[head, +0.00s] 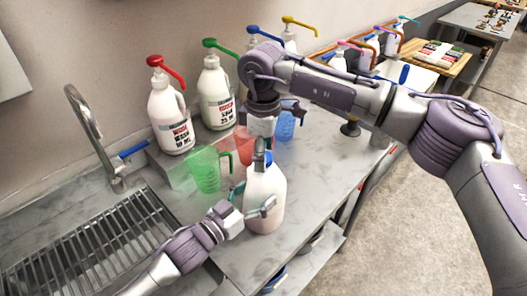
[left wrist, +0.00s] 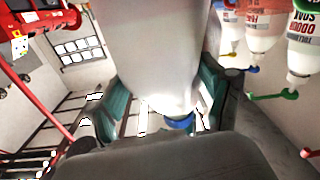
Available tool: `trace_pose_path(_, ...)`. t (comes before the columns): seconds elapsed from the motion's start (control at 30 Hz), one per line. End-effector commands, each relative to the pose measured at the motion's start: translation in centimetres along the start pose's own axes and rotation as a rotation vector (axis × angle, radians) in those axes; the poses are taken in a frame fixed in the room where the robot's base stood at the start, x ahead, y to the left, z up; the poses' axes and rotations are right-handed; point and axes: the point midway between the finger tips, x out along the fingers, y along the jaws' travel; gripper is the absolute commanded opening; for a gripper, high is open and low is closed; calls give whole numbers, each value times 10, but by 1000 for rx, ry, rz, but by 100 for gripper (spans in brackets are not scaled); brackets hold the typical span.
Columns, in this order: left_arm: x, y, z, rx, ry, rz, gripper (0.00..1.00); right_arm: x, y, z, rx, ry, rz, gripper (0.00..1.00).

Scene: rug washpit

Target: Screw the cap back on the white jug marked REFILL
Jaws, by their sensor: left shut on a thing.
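The white jug (head: 266,203) stands upright on the grey counter near its front edge. No REFILL marking shows on the side I see. My left gripper (head: 252,208) is shut around the jug's body from the front left. In the left wrist view the pale jug body (left wrist: 163,50) fills the space between the teal fingers (left wrist: 160,100). My right gripper (head: 262,148) points down right over the jug's top. A small blue round part (left wrist: 180,123) shows at the jug's end in the left wrist view.
A green clear measuring jug (head: 206,170) stands left of the white jug, close by. A red one (head: 243,146) and a blue one (head: 286,124) stand behind. Pump bottles (head: 170,118) line the wall. A sink with a drain rack (head: 85,250) lies left.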

Motion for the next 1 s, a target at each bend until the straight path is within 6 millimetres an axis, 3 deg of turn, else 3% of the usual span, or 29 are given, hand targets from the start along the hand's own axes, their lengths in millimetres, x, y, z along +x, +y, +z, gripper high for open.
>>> trace_pose_path(0.33,0,0,0,0,-1,-1,0,-3,0,0,0,-1,0,70)
trace_pose_path(0.7,0,0,0,0,-1,-1,0,-44,1,0,-1,-2,1,70)
trace_pose_path(0.93,0,0,0,0,-1,-1,0,-45,1,0,-1,-2,-1,70)
trace_pose_path(1.0,0,0,0,0,-1,-1,0,-45,1,0,-5,-2,-1,66)
